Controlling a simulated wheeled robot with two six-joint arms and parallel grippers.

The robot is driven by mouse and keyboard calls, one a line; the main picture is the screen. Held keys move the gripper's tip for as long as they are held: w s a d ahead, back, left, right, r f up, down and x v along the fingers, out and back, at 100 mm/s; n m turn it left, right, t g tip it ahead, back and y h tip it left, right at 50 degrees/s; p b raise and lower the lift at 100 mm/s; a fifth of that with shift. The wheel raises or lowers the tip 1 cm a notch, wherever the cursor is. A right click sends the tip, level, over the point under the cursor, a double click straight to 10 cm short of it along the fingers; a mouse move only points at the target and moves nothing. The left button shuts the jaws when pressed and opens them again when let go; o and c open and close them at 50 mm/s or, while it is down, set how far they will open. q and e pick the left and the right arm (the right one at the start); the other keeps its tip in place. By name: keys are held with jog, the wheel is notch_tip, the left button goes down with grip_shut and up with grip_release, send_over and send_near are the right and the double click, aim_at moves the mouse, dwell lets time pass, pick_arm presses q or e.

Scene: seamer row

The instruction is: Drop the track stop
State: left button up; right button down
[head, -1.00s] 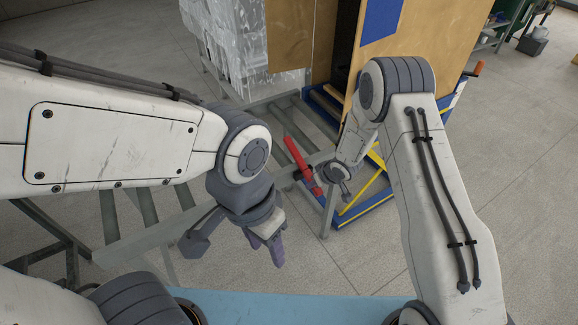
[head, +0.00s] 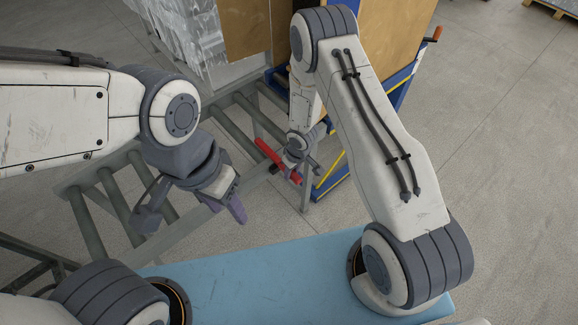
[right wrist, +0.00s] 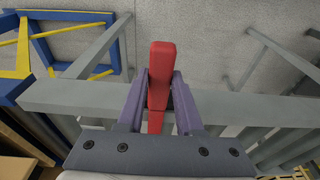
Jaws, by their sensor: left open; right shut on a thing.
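The red track stop (head: 267,150) is a long red bar beside the grey roller conveyor frame, partly hidden by my right gripper in the head view. My right gripper (head: 291,172) is shut on it. In the right wrist view the red bar (right wrist: 160,72) stands between the purple fingers of the right gripper (right wrist: 160,92), over a grey frame rail (right wrist: 85,96). I cannot tell whether the bar touches the rail. My left gripper (head: 195,212) is open and empty, above the near part of the conveyor.
The roller conveyor (head: 88,222) runs diagonally across the left. A blue-framed cart with wooden panels (head: 382,45) stands behind my right arm, its yellow bars low down. A wrapped load (head: 195,35) stands at the back. Bare floor (head: 495,130) lies to the right.

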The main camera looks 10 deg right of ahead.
pick_arm(q)
jog(key=shift+d, duration=0.2)
pick_arm(e)
jog(key=shift+w+d+r, duration=0.1)
jog(key=shift+w+d, duration=0.05)
jog(key=shift+w, duration=0.05)
jog(key=c, duration=0.6)
grip_release()
jog(key=shift+o, duration=0.2)
jog(key=shift+s, duration=0.1)
pick_arm(q)
notch_tip(320, 180, up, 6)
jog(key=p, duration=0.6)
pick_arm(e)
notch_tip(320, 180, up, 10)
jog(key=s, duration=0.1)
jog(key=shift+s+d+r, duration=0.15)
jog(key=shift+s+d, duration=0.05)
